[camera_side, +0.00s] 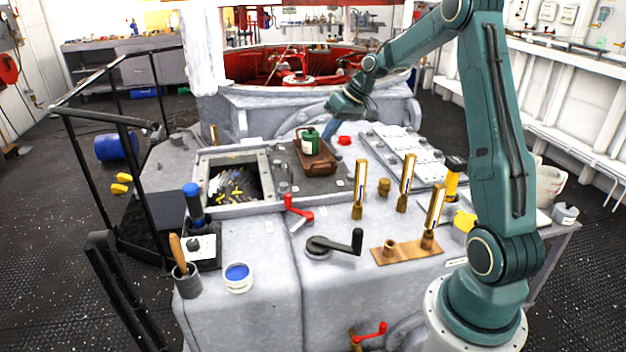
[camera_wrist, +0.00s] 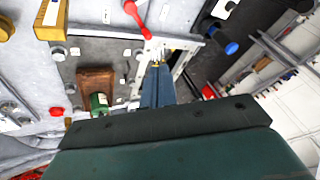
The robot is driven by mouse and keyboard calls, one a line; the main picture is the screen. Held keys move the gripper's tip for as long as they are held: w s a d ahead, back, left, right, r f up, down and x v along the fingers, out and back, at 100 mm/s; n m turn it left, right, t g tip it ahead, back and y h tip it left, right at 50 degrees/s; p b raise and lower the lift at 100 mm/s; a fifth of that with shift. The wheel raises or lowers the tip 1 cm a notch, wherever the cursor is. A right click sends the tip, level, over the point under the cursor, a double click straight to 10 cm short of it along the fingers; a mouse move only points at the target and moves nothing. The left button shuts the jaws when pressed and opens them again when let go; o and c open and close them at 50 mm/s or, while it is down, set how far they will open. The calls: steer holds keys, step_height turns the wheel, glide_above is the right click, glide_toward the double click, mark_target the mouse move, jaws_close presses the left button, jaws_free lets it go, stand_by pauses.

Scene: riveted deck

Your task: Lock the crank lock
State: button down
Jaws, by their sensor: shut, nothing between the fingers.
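A black crank (camera_side: 335,243) on a round base sits on the front of the grey deck, its upright grip to the right. A red crank (camera_side: 297,213) stands behind it by the open bay; a red handle (camera_wrist: 137,18) shows at the top of the wrist view. Another red crank (camera_side: 369,333) is low on the front face. I cannot tell which one is the crank lock. My gripper (camera_side: 326,141) hangs over the far part of the deck, behind the green bottle, away from all the cranks. Its blue fingers (camera_wrist: 157,70) are together and empty.
A brown tray (camera_side: 316,166) holds a green bottle (camera_side: 310,141). An open bay (camera_side: 205,185) lies to the left. Upright brass posts (camera_side: 360,190) and a brass plate (camera_side: 398,252) stand to the right. A paint pot (camera_side: 238,280) and brush cup (camera_side: 187,280) sit front left.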

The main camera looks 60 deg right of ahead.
steer(key=s+d+f+m+t, duration=0.1)
steer(key=d+f, duration=0.7)
steer(key=d, duration=0.2)
steer(key=shift+d+f+y, duration=0.15)
steer(key=shift+f+y, duration=0.25)
steer(key=shift+f, duration=0.15)
steer(key=x, duration=1.9)
steer(key=shift+w, duration=0.15)
steer(key=shift+w+a+f, duration=0.1)
steer(key=shift+w+a, duration=0.15)
steer(key=shift+a, duration=0.25)
steer(key=shift+w+a+f, duration=0.1)
steer(key=shift+w+a, duration=0.2)
steer(key=shift+a, duration=0.2)
steer(key=shift+w+a, duration=0.25)
steer(key=shift+a, duration=0.2)
steer(key=shift+w+a, duration=0.25)
steer(key=shift+a, duration=0.25)
